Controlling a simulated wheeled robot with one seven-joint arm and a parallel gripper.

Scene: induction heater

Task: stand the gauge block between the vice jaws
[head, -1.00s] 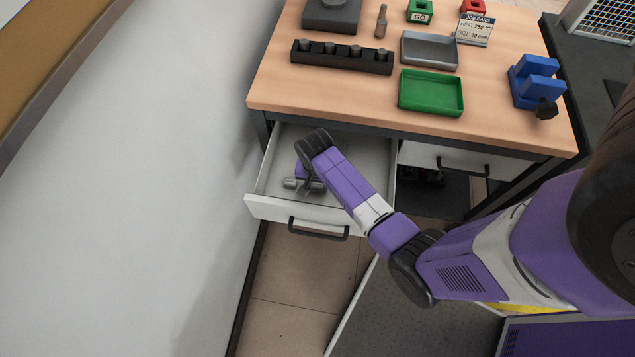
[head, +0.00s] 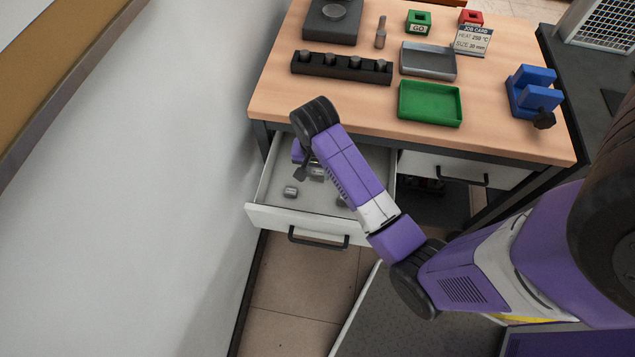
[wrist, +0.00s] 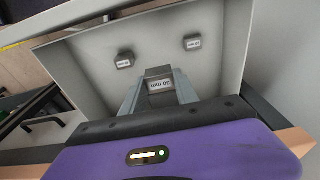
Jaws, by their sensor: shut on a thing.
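My gripper (head: 305,172) is shut on a grey gauge block (head: 316,174) above the open drawer. In the wrist view the held gauge block (wrist: 160,84) sits between the fingers, and its label appears upside down as 30 mm. The blue vice (head: 532,92) stands at the right of the bench top, with a gap between its jaws and a dark handle in front. Two other gauge blocks lie apart on the drawer floor, one at the left (head: 290,191) and one partly behind my arm (head: 341,200).
The open drawer (head: 270,218) is under the bench's left side. The bench top (head: 505,140) bears a green tray (head: 430,103), a grey tray (head: 428,61), a dark rack (head: 340,67) and a job card (head: 473,41) reading SIZE 30 mm. A white wall (head: 130,180) stands left.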

